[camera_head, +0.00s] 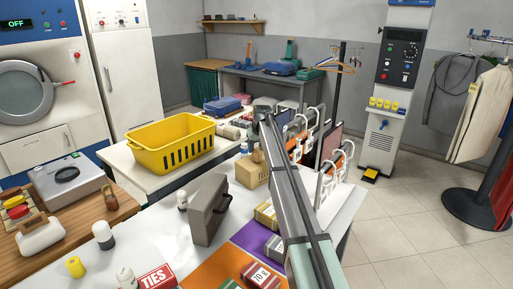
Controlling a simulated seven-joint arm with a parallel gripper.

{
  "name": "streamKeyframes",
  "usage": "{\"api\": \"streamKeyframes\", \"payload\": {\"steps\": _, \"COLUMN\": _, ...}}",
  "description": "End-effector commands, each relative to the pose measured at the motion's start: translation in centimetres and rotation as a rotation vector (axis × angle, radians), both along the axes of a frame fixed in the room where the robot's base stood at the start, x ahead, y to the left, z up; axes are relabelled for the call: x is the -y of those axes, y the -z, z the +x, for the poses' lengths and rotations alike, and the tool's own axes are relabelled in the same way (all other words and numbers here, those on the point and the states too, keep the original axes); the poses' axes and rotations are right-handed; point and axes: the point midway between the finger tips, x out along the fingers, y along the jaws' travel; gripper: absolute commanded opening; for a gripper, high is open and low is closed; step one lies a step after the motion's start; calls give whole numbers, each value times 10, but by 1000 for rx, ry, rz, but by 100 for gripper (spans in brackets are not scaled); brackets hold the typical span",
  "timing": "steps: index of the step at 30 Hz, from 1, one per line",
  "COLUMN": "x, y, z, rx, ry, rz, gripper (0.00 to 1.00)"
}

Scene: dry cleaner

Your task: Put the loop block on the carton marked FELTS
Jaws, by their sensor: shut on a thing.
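My arm reaches from the bottom edge up to the middle of the head view, and its wrist bends down there. My gripper (257,147) is small and partly hidden by my own arm. It is shut on a small brown piece, which looks like the loop block (257,156). The block is just over the top of a brown cardboard carton (250,173). I cannot tell whether the block touches the carton. The carton stands on the white counter, its right side behind my arm. Its marking is too small to read, so I cannot confirm FELTS.
A yellow basket (170,146) is further back. White wire racks (331,171) stand to the right. Small boxes and a red TIES box (157,276) are in front.

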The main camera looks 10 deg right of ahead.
Motion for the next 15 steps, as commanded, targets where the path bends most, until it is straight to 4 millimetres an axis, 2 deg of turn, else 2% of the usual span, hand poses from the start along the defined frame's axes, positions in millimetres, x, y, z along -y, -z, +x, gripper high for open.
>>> {"api": "streamKeyframes", "payload": {"steps": 2, "x": 0, "y": 2, "z": 0, "rx": 0, "ry": 0, "rz": 0, "gripper": 17}}
{"api": "streamKeyframes", "payload": {"steps": 3, "x": 0, "y": 2, "z": 0, "rx": 0, "ry": 0, "rz": 0, "gripper": 52}}
{"api": "streamKeyframes", "payload": {"steps": 10, "x": 0, "y": 2, "z": 0, "rx": 0, "ry": 0, "rz": 0, "gripper": 74}}
{"api": "streamKeyframes", "payload": {"steps": 15, "x": 0, "y": 2, "z": 0, "rx": 0, "ry": 0, "rz": 0, "gripper": 76}}
